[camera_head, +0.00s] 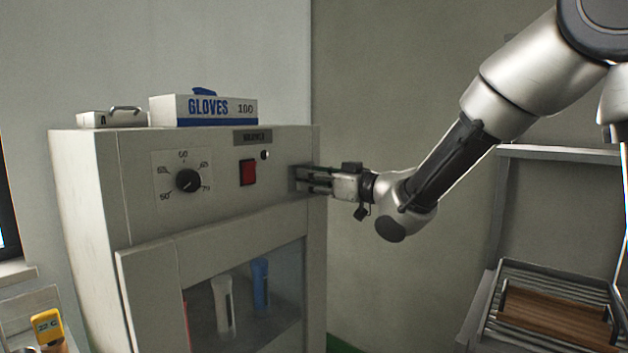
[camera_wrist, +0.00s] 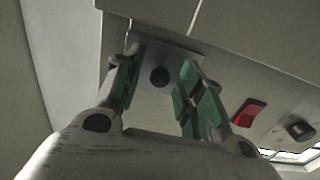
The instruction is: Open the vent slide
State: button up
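The vent slide (camera_wrist: 190,50) shows in the wrist view as a grey plate with a round dark knob (camera_wrist: 160,77), on the front of the pale cabinet (camera_head: 222,222). In the head view my gripper (camera_head: 305,180) is at the right end of the cabinet's upper panel and hides most of the slide. In the wrist view my gripper (camera_wrist: 161,62) is open, with one green-padded finger on each side of the knob. Gaps show between the knob and both fingers. How far the slide is open cannot be told.
A red switch (camera_head: 248,172) and a temperature dial (camera_head: 188,180) are left of my gripper. A glove box (camera_head: 203,108) and a small handled block (camera_head: 112,118) stand on top. Tubes (camera_head: 260,284) show behind the cabinet's window. A rack (camera_head: 550,320) stands at the lower right.

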grip_shut()
jog(key=shift+r, duration=0.1)
notch_tip(320, 180, up, 6)
jog(key=shift+r, duration=0.2)
jog(key=shift+o, duration=1.1)
grip_release()
jog(key=shift+d, duration=0.1)
jog(key=v, duration=1.2)
